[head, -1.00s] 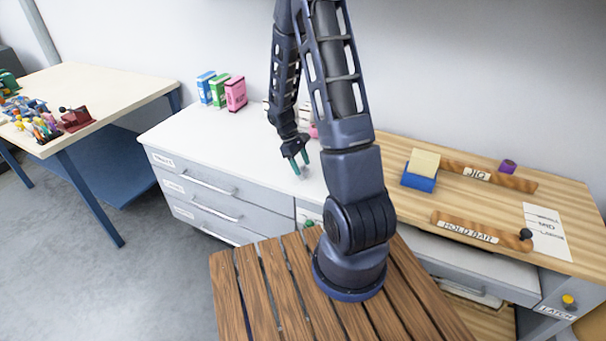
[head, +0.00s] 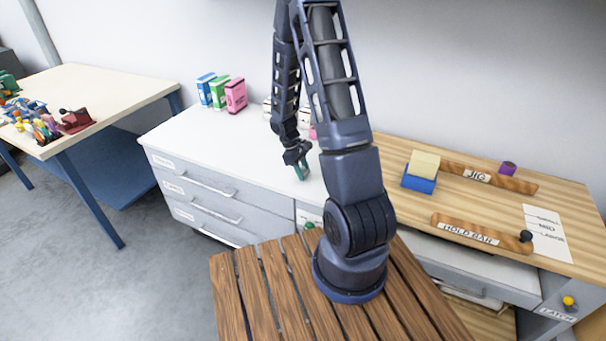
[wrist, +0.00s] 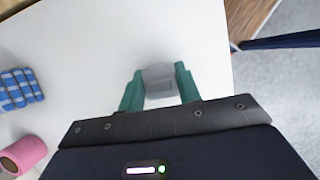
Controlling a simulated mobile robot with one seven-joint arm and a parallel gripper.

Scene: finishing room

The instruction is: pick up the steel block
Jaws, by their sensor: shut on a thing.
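The steel block (wrist: 158,80) is a small grey block on the white cabinet top, seen in the wrist view between the two green fingers. My gripper (wrist: 159,92) is shut on it, with one finger against each side. In the head view my gripper (head: 301,172) points down at the white top near its front edge. The block is too small and too covered by the fingers to make out there. I cannot tell whether the block is touching the top or just clear of it.
Blue, green and pink boxes (head: 236,95) stand at the back of the white top (head: 220,140). The wrist view shows a blue checked item (wrist: 18,89) and a pink roll (wrist: 24,154) to the left. A wooden bench with a blue-and-yellow block (head: 421,170) is at right.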

